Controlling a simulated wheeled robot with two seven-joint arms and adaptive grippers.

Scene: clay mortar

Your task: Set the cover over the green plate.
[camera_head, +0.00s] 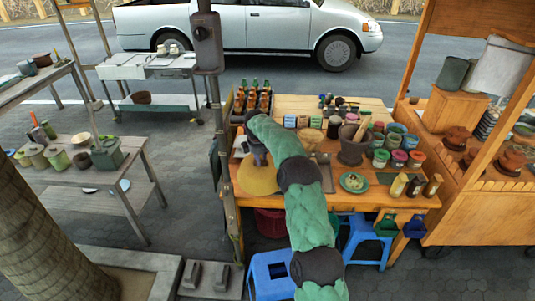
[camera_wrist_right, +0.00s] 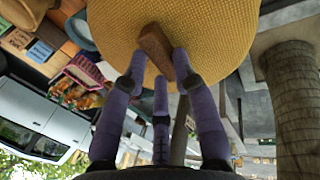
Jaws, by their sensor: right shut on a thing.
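The cover (camera_head: 257,180) is a round yellow woven piece at the left end of the wooden table in the head view. My right gripper (camera_head: 258,158) is above it. In the right wrist view the cover (camera_wrist_right: 225,35) fills the top, and the fingers of my right gripper (camera_wrist_right: 158,66) are closed around its brown wooden handle (camera_wrist_right: 154,45). Whether the cover touches the table is unclear. The green plate (camera_head: 354,183) lies on the table to the right, with pale food on it, uncovered. My left gripper is not in view.
A dark mortar (camera_head: 352,149) with a pestle stands behind the plate. Colourful-lidded jars (camera_head: 398,158) are to its right, bottles (camera_head: 416,186) at the front right. A dark grey tray (camera_head: 326,177) lies between cover and plate. A pole (camera_head: 221,150) stands close left.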

